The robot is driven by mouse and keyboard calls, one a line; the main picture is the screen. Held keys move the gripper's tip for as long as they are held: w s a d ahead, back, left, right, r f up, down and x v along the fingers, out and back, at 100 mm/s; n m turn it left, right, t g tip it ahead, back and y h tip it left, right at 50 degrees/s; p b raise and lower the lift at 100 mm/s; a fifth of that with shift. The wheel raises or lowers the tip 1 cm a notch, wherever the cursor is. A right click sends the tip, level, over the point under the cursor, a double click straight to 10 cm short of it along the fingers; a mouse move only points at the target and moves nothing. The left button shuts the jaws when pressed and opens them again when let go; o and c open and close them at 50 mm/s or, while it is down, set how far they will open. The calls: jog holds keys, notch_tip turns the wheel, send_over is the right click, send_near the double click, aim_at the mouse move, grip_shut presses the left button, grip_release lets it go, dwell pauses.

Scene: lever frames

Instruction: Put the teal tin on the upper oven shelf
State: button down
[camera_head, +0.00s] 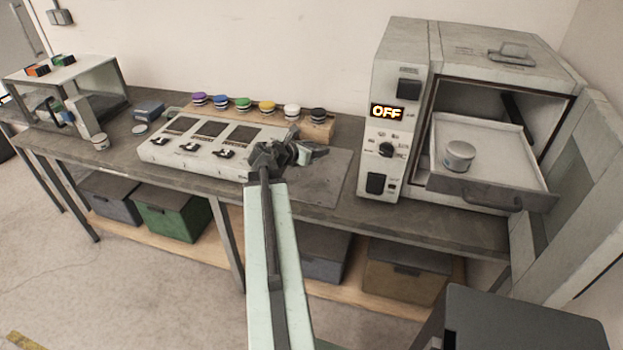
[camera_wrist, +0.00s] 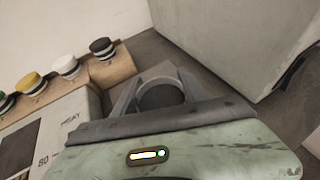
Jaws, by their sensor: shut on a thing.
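My gripper (camera_head: 300,153) is over the bench, between the grey panel box and the oven. In the wrist view its fingers (camera_wrist: 160,92) are closed around a round, dark-topped thing (camera_wrist: 161,97) with a paler rim. Its side is hidden, so I cannot tell whether it is teal. The oven (camera_head: 410,60) stands at the right with its door (camera_head: 575,190) swung open and its display reading OFF. A shelf tray (camera_head: 500,182) with a front handle is pulled out of it. A pale tin (camera_head: 459,156) with a grey band stands on that tray. No plainly teal tin shows.
The panel box (camera_head: 215,145) and a wooden rack (camera_head: 318,128) with several coloured knob-like pieces stand left of my gripper. A small pale tin (camera_head: 100,142) is farther left, beside an open-fronted case (camera_head: 75,72).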

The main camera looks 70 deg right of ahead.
aim_at(315, 177)
notch_tip(315, 177, down, 10)
jog(key=b, duration=0.9)
jog(key=shift+r, duration=0.35)
jog(key=shift+f, duration=0.25)
jog(key=c, duration=0.6)
grip_release()
jog(key=shift+a+r, duration=0.1)
